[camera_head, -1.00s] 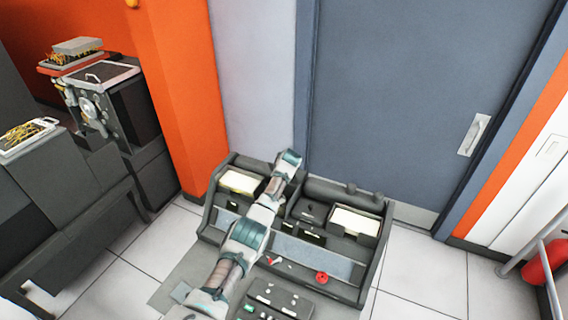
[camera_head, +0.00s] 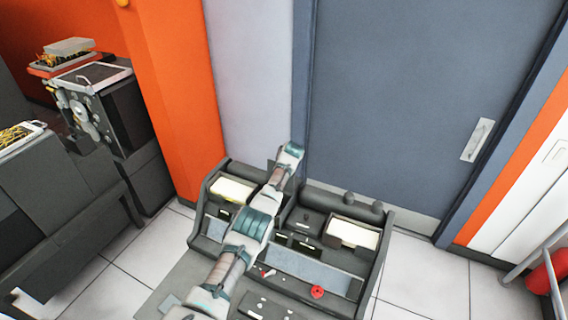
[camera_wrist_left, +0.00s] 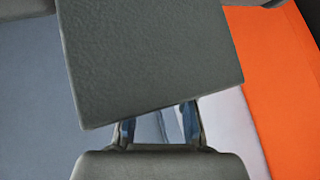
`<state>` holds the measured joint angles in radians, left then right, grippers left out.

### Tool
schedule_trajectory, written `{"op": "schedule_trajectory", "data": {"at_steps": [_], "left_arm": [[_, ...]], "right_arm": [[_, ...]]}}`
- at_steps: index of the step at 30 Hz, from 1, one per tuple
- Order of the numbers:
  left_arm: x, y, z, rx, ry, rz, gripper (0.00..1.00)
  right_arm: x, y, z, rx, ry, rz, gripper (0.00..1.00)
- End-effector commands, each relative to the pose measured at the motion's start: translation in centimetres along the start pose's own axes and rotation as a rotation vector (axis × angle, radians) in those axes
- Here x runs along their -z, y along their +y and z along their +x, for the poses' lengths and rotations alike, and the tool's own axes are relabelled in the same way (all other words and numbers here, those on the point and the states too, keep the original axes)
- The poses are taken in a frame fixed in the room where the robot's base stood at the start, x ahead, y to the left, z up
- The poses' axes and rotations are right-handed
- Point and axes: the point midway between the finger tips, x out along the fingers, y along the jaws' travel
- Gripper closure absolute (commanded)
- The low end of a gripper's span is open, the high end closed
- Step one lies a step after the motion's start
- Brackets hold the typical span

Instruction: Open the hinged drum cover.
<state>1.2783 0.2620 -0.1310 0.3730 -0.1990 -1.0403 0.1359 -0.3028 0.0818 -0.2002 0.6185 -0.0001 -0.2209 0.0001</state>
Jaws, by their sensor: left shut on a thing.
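The card machine (camera_head: 272,264) stands on the floor in the head view, with a dark rounded bar along its back edge. My left arm crosses it from the lower left, and its wrist end (camera_head: 290,152) is above the back edge. The fingers do not show there. In the left wrist view my left gripper (camera_wrist_left: 158,122) has two blue-edged fingers. A dark grey textured panel, which looks like the drum cover (camera_wrist_left: 150,50), hides their tips. The gripper is shut on it. I cannot make out the cover in the head view. My right gripper is not in view.
Card stacks (camera_head: 232,189) (camera_head: 352,233) sit in the machine's two trays, with a red knob (camera_head: 317,292) in front. A blue-grey door (camera_head: 400,90) and an orange pillar (camera_head: 178,100) stand close behind. Other dark machines (camera_head: 110,105) stand at the left. Tiled floor (camera_head: 420,265) is clear at the right.

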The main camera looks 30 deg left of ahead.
Motion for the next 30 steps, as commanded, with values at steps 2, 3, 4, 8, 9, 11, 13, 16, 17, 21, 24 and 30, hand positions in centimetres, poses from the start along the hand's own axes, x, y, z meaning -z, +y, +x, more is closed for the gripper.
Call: {"op": "schedule_trajectory", "data": {"at_steps": [2,3,4,8,9,11,13,16,17,21,24,30], "left_arm": [[-0.72,0.64,0.46,-0.008,-0.012,0.003,1.00],[-0.76,0.66,0.48,-0.008,-0.013,0.003,1.00],[-0.79,0.68,0.50,-0.008,-0.013,0.003,1.00],[-0.92,0.73,0.57,-0.009,-0.016,0.004,1.00],[-0.94,0.75,0.58,-0.009,-0.017,0.004,1.00],[-0.96,0.78,0.57,-0.009,-0.018,0.005,1.00],[-0.98,0.81,0.57,-0.009,-0.018,0.005,0.72],[-1.00,0.78,0.58,-0.008,-0.019,0.005,0.53],[-1.00,0.75,0.58,-0.008,-0.019,0.005,0.53],[-0.89,0.57,0.53,-0.006,-0.018,0.004,0.53],[-0.79,0.42,0.46,-0.005,-0.015,0.003,0.53],[-0.50,0.29,-0.08,-0.003,-0.010,0.003,0.53]], "right_arm": [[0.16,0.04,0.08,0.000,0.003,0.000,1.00],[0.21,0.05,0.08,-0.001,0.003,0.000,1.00],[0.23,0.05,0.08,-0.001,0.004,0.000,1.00],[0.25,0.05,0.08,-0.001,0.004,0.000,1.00],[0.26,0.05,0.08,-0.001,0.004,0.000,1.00],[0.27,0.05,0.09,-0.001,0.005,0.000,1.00],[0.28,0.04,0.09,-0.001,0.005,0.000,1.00],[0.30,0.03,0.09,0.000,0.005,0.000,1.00],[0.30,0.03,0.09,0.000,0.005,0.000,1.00],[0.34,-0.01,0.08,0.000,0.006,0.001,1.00],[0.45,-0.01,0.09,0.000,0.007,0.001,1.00],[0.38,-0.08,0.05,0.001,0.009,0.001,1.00]]}}
